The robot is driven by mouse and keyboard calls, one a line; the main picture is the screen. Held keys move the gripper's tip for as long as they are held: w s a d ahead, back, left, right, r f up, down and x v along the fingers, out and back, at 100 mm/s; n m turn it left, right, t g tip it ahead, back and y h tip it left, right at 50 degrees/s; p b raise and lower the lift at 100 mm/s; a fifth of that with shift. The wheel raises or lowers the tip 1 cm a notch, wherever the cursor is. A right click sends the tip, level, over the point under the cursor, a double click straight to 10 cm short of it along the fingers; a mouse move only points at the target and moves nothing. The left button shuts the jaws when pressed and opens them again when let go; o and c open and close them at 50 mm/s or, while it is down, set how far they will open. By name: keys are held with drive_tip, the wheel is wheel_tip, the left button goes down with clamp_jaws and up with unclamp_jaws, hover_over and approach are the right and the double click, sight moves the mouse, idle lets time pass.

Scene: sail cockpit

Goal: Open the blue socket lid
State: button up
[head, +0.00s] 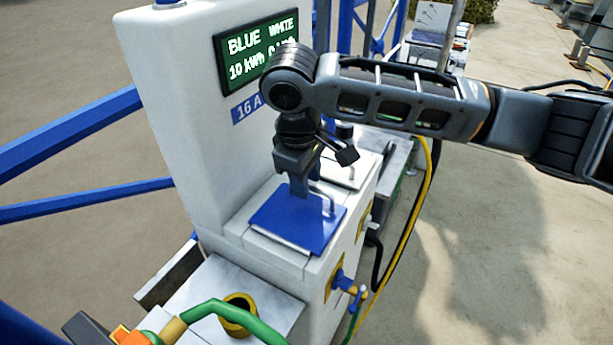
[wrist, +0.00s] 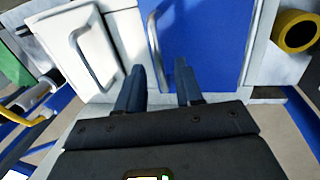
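The blue socket lid (head: 290,228) lies flat and closed on top of the white pedestal, with a thin bar handle (head: 326,203) on it. In the wrist view the blue lid (wrist: 212,40) fills the upper right and its handle (wrist: 154,50) runs toward the gap between my fingers. My gripper (head: 304,186) is over the lid, pointing down, close to the handle. The wrist view shows its two fingers (wrist: 160,88) apart, with a gap between them. The frames do not show whether either finger touches the handle.
A white lid (wrist: 72,42) with its own handle is beside the blue one. The pedestal (head: 170,100) carries a display (head: 256,50) reading "BLUE" and "WHITE". A green hose (head: 215,308), a yellow ring (head: 238,318) and a blue tap (head: 347,284) are in front and below.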

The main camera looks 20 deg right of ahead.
clamp_jaws()
idle(1.4)
